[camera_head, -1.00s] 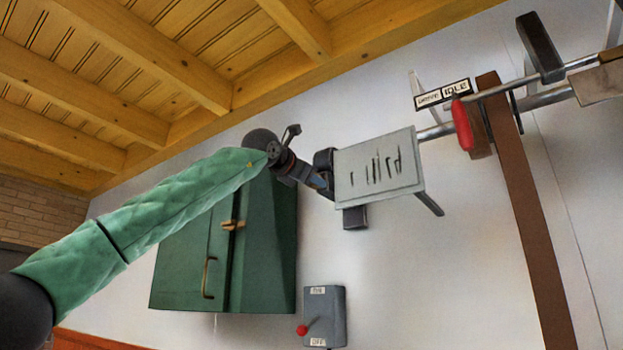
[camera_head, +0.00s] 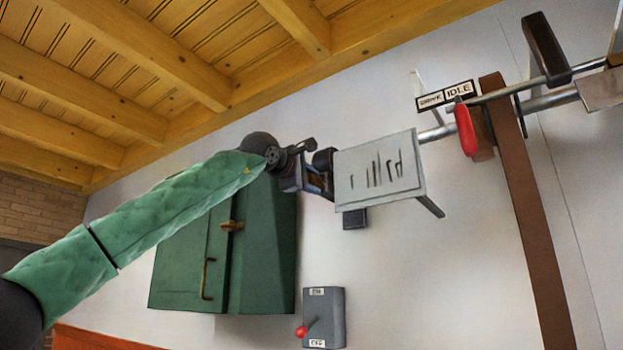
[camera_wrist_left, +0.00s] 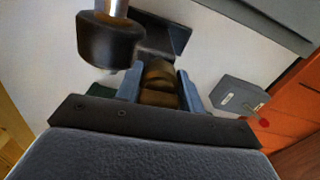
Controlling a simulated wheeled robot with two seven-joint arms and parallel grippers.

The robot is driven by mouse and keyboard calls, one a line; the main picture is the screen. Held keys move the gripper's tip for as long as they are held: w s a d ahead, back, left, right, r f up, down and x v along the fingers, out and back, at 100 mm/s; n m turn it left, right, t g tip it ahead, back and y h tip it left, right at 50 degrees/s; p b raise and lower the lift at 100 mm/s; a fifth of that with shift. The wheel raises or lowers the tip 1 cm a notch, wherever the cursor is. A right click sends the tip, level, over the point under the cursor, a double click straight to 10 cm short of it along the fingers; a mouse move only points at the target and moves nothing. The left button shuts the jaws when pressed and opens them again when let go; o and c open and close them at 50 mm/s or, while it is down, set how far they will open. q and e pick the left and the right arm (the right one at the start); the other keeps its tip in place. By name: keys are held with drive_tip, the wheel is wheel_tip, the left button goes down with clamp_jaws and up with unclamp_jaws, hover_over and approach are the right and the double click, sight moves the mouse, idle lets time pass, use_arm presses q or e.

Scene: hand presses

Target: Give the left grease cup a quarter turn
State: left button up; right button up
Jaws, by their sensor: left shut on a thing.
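The left grease cup shows as a small brass-brown ribbed cup (camera_wrist_left: 160,85) between the fingers of my left gripper (camera_wrist_left: 160,98) in the left wrist view. The gripper is shut on it, one finger on each side. In the head view my left gripper (camera_head: 320,176) is at the left edge of a pale grey plate (camera_head: 380,172) with dark marks, and only a bit of brown cup shows between its fingers. The cup's mount is mostly hidden. My right gripper is not in view.
A green cabinet (camera_head: 262,255) and a grey switch box (camera_head: 330,325) with a red-knobbed lever are on the wall below.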

use_arm(q)
drive_tip(key=shift+d+f+m, duration=0.1)
drive_tip(key=shift+f+m, duration=0.05)
drive_tip(key=shift+m, duration=0.55)
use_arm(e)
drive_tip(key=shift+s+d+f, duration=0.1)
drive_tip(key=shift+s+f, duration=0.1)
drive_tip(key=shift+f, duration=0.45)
use_arm(q)
drive_tip(key=o, duration=1)
drive_tip(key=shift+c, duration=0.2)
drive_tip(key=shift+s, duration=0.1)
